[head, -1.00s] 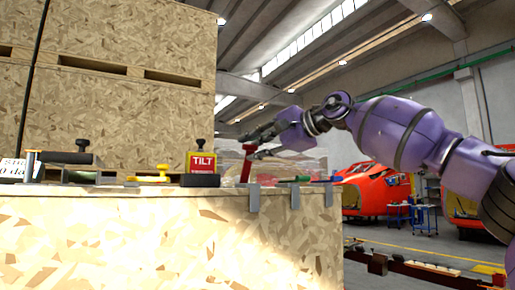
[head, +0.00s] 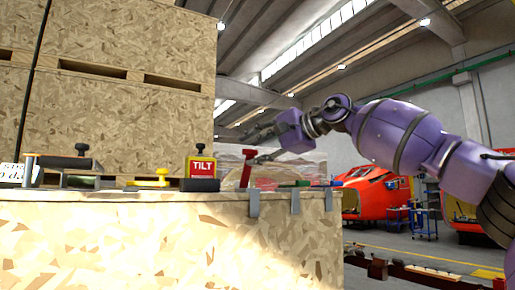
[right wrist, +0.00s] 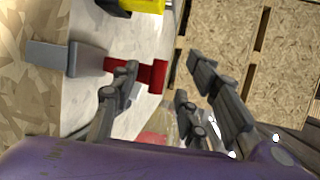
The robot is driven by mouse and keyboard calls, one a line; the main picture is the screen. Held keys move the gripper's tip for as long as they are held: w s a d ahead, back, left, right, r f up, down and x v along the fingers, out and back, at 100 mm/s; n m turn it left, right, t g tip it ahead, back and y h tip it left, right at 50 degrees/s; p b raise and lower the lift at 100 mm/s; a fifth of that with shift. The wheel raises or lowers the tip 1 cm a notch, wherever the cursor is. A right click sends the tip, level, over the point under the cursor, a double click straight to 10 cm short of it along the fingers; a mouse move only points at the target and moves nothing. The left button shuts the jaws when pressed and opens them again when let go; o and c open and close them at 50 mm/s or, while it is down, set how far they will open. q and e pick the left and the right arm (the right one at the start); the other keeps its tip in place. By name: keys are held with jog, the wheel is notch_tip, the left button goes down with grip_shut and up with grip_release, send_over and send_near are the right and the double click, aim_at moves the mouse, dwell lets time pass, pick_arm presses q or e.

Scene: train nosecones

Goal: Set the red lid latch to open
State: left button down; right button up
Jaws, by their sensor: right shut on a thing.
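The red lid latch (head: 247,168) stands nearly upright on the front top edge of the wooden crate (head: 150,235), above a grey metal bracket (head: 254,203). In the right wrist view the red latch (right wrist: 154,76) shows with its wide end near one finger, which covers part of it. My right gripper (head: 260,147) is at the top of the latch in the head view and is shut on it. In the right wrist view my right gripper (right wrist: 160,98) has its fingers spread, one across the latch. The exact contact is hard to see. My left gripper is not in view.
A yellow and red TILT sign (head: 202,167), a yellow handle (head: 158,180) and a black-handled clamp (head: 65,163) stand left of the latch. A green handle (head: 294,183) lies to its right. Tall stacked crates (head: 120,110) rise behind on the left.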

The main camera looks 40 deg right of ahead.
jog(key=shift+s+d+f, duration=0.1)
jog(key=shift+f, duration=0.05)
jog(key=v, duration=1.2)
dwell(0.7)
